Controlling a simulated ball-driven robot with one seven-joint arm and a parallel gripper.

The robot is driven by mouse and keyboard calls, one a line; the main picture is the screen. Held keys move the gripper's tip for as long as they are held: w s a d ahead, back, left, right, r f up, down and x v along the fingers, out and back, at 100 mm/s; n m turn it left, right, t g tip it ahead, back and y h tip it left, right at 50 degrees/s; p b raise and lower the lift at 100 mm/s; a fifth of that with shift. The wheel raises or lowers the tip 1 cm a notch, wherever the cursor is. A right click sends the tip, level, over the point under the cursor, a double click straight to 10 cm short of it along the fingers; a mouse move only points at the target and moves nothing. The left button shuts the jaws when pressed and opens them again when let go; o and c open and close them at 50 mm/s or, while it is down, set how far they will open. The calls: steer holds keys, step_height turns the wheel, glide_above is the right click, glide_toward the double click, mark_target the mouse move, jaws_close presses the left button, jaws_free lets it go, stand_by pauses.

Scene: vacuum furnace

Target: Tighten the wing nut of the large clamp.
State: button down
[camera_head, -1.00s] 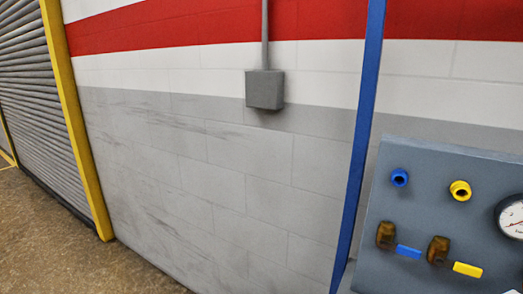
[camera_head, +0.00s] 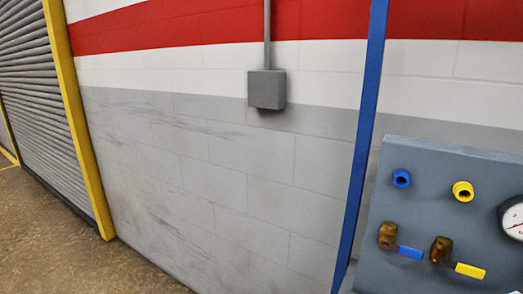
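The large clamp and its wing nut are not in view. My gripper is not in view either. The head view shows a wall and part of a grey panel (camera_head: 410,210) at the right edge.
The panel bears a blue fitting (camera_head: 401,178), a yellow fitting (camera_head: 463,191), brass valves with a blue handle (camera_head: 410,252) and a yellow handle (camera_head: 469,270), and a cut-off gauge (camera_head: 513,220). A blue post (camera_head: 362,130) stands left of it. Floor (camera_head: 50,230) is clear at lower left.

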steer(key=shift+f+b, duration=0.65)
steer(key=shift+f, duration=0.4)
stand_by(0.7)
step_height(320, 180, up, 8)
steer(key=p, duration=0.6)
stand_by(0.5)
